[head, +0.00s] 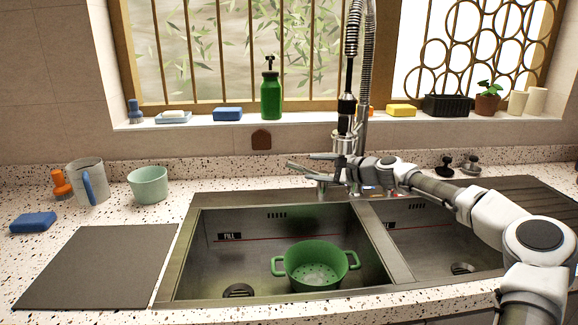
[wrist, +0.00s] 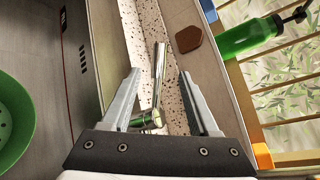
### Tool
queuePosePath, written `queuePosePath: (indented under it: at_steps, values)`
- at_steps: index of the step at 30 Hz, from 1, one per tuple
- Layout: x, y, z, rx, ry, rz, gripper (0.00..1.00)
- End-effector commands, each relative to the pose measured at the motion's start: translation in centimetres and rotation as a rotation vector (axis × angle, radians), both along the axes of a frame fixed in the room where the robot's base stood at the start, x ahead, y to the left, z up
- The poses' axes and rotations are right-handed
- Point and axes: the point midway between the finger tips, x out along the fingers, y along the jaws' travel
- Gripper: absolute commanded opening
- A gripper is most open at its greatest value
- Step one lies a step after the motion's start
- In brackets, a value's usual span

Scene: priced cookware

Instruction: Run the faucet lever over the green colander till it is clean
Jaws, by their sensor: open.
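The green colander (head: 315,272) sits upright in the left sink basin, its holed inside facing up. Part of it shows at the left edge of the wrist view (wrist: 14,122). The chrome faucet (head: 345,145) stands behind the basins, and no water stream is visible. My gripper (head: 301,160) is open beside the faucet, above the back edge of the sink. In the wrist view the slim chrome faucet lever (wrist: 160,72) lies between the spread fingers of my gripper (wrist: 158,74), with a visible gap on each side. In the head view my gripper and wrist hide the lever.
A tall spring hose (head: 352,40) rises above the faucet. A green soap bottle (head: 271,92) and sponges stand on the windowsill. A pitcher (head: 88,180), a mint bowl (head: 148,184) and a blue sponge (head: 33,222) are on the left counter. The right basin (head: 430,240) looks empty.

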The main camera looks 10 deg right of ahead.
Motion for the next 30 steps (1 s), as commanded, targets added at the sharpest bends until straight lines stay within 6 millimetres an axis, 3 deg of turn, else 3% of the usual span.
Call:
queuePosePath:
  at_steps: [19,30]
  values:
    - [6.8,6.4,-2.2,0.001,0.000,0.001,0.61]
    - [8.3,7.7,-2.9,-0.001,0.000,0.001,0.61]
